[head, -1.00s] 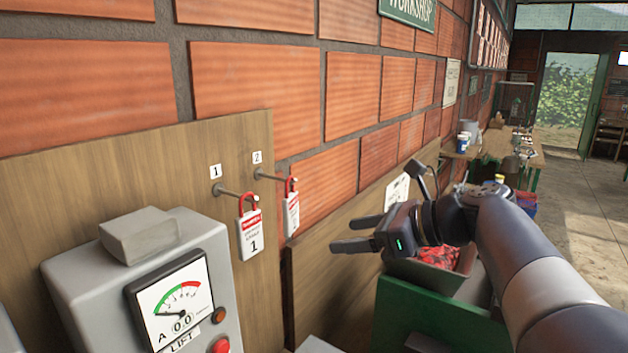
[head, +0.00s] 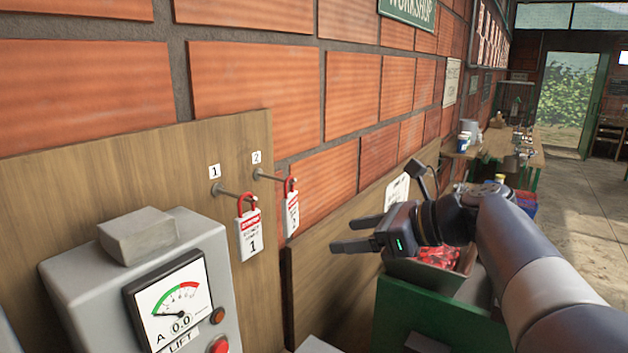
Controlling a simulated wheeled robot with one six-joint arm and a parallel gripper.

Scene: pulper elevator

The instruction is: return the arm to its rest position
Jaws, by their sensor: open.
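My gripper (head: 352,234) is open and empty, held in the air right of the padlocks with its two fingers pointing left. My arm reaches in from the lower right, bent at the wrist above a green cabinet. A red padlock with a tag marked 1 (head: 249,236) hangs on the peg labelled 1. A second red padlock (head: 291,212) hangs on the peg labelled 2. The gripper touches neither padlock.
A grey LIFT box (head: 85,285) with a dial stands at lower left. A wooden board (head: 120,150) backs the pegs on the brick wall. A tray of red items (head: 437,262) sits by the green cabinet (head: 405,310) below my wrist. Open floor (head: 578,205) lies at right.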

